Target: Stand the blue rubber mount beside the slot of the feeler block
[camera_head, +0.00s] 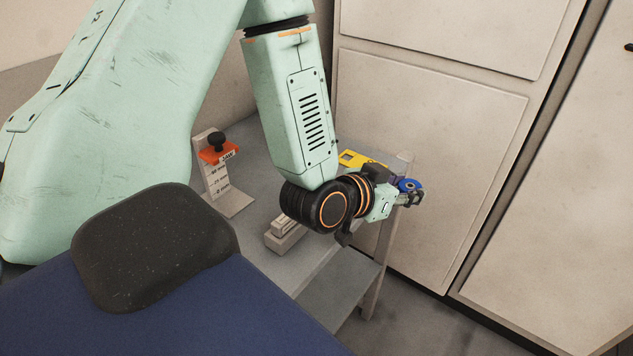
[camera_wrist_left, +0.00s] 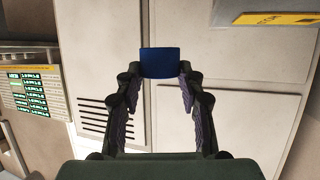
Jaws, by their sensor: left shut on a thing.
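The blue rubber mount (camera_head: 410,184) is in the grasp of my left gripper (camera_head: 410,194), past the right end of the grey table and above its top. In the left wrist view the mount (camera_wrist_left: 160,62) sits between the two fingertips of the left gripper (camera_wrist_left: 160,72), looking like a short blue cylinder. My right gripper is not in view.
A stand (camera_head: 218,180) with a height scale and an orange slider with a black knob is at the table's left. A yellow plate (camera_head: 360,159) lies at the back right edge. Pale cabinets (camera_head: 430,130) stand close behind. The table top (camera_head: 260,190) is clear between stand and block.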

